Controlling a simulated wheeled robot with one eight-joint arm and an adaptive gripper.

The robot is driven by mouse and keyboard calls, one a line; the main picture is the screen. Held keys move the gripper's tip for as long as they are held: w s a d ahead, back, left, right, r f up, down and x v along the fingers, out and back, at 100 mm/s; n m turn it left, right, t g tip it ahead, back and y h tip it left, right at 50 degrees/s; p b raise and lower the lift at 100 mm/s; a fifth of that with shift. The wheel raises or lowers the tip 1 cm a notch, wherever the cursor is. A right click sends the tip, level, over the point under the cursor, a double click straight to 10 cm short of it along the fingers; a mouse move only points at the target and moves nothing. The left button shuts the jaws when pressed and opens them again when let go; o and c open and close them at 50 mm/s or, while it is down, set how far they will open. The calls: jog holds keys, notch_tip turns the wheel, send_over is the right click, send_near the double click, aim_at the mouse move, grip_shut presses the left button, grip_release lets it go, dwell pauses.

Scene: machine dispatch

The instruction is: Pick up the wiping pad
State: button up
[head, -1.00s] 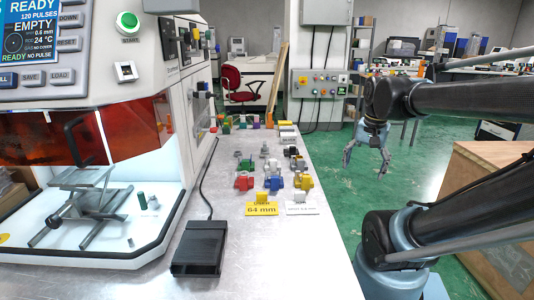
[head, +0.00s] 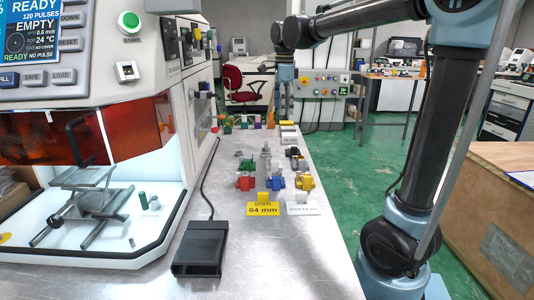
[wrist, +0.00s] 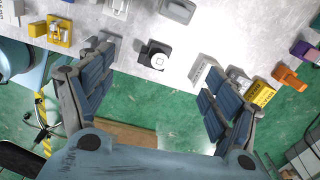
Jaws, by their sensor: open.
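My gripper (head: 284,112) hangs fingers down over the far end of the metal bench in the head view. In the wrist view my gripper (wrist: 160,64) has its two dark ribbed fingers wide apart, with nothing held between them. A black block with a white round top (wrist: 155,56) shows in the gap, near the bench edge. I cannot tell for sure which item is the wiping pad. A white block (wrist: 203,70) lies by the right finger, and a yellow labelled box (wrist: 262,93) is just beyond it.
The metal bench (head: 270,268) bears several coloured parts, a yellow "64 mm" sign (head: 263,209) and a black pedal (head: 201,248). A laser machine (head: 80,120) stands at left. An orange piece (wrist: 289,77) lies right of the fingers. Green floor lies beyond the bench edge.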

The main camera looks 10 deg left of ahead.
jog(key=m, duration=0.2)
send_over(266, 143)
jog(key=f, duration=1.7)
jog(key=shift+w, duration=0.2)
jog(key=shift+r, duration=0.1)
jog(key=c, duration=1.2)
jog(key=shift+r, duration=0.1)
jog(key=shift+c, duration=0.2)
